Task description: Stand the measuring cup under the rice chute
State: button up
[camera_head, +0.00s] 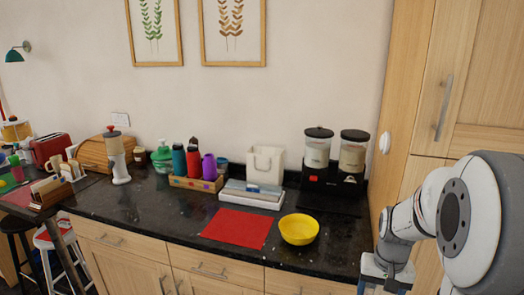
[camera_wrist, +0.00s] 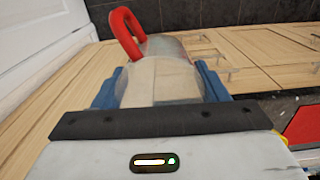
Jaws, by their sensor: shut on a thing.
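The measuring cup (camera_wrist: 158,78) is clear with a red loop handle. In the wrist view it sits between the blue fingers of my gripper (camera_wrist: 160,88), which is shut on it. The handle points up and to the left. In the head view my gripper (camera_head: 384,272) is at the lower right, in front of the counter's right end, and the cup cannot be made out there. The dispenser (camera_head: 335,178) stands at the back right of the counter, with two clear, black-lidded containers on a black base. The left container holds whitish contents, the right one beige. The chutes are too small to make out.
A yellow bowl (camera_head: 299,229) and a red mat (camera_head: 238,227) lie on the dark counter (camera_head: 150,215) in front of the dispenser. A white bin (camera_head: 265,165) and a tray of bottles (camera_head: 196,183) stand left of it. A tall wooden cabinet (camera_head: 420,100) bounds the right side.

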jog(key=w+a+f+n, duration=0.1)
jog(key=w+a+f, duration=0.4)
jog(key=f, duration=0.3)
jog(key=w+a+f+n, duration=0.2)
jog(key=w+a+f, duration=0.3)
jog(key=a+f, duration=0.2)
notch_tip(320, 180, down, 2)
jog(key=shift+f, duration=0.15)
jog(key=shift+n, duration=0.3)
